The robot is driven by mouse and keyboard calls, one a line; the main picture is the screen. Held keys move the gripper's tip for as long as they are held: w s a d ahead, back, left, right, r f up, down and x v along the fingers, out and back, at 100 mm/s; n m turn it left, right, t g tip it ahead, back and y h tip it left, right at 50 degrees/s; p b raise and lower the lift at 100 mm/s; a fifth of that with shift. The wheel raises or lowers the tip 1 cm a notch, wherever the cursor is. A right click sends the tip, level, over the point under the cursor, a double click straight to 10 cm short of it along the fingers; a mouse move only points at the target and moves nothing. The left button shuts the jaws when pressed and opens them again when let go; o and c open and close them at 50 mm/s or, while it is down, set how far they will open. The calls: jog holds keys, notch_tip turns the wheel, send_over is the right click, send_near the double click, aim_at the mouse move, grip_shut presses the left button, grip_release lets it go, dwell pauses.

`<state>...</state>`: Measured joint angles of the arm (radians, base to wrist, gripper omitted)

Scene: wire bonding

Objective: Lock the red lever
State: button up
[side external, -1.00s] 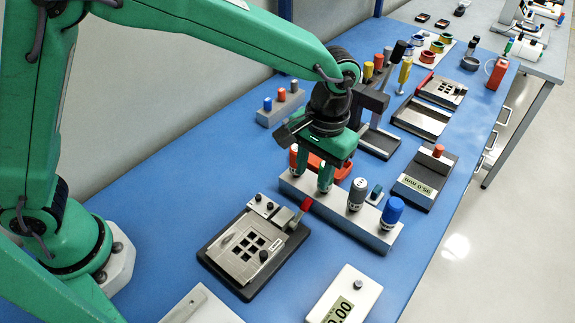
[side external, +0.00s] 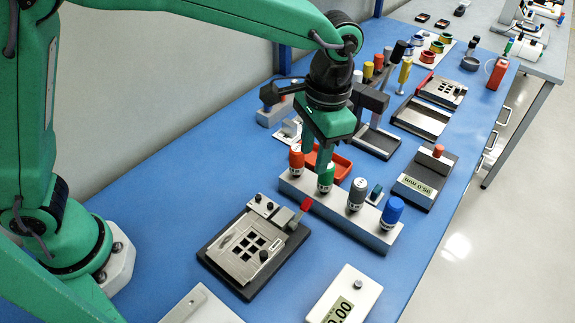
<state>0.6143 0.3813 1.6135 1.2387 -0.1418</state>
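The red lever (side external: 306,204) stands out at the upper right corner of a metal fixture (side external: 248,246) on a black base. The fixture's plate has several dark square windows. My gripper (side external: 327,160) is green and points down, above and behind the lever, over the grey tool block. It is apart from the lever. Its fingers overlap in this view, so I cannot tell whether they are open or shut. The lower ends of the fingers are hard to separate from the green-topped tool (side external: 325,178) below them.
The grey block (side external: 345,222) stands right beside the lever and holds several coloured-top tools. A red tray (side external: 335,166) lies behind it. A white scale (side external: 343,300) is at the front, and a black-based display unit (side external: 425,180) is to the right. Blue table is free between them.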

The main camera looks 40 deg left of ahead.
jog(key=m, duration=3.1)
send_over(307, 202)
jog(key=shift+t+h, duration=0.3)
jog(key=shift+t, duration=0.1)
notch_tip(307, 202, down, 5)
jog(key=shift+s+f, duration=0.1)
jog(key=shift+f, duration=3.8)
grip_shut()
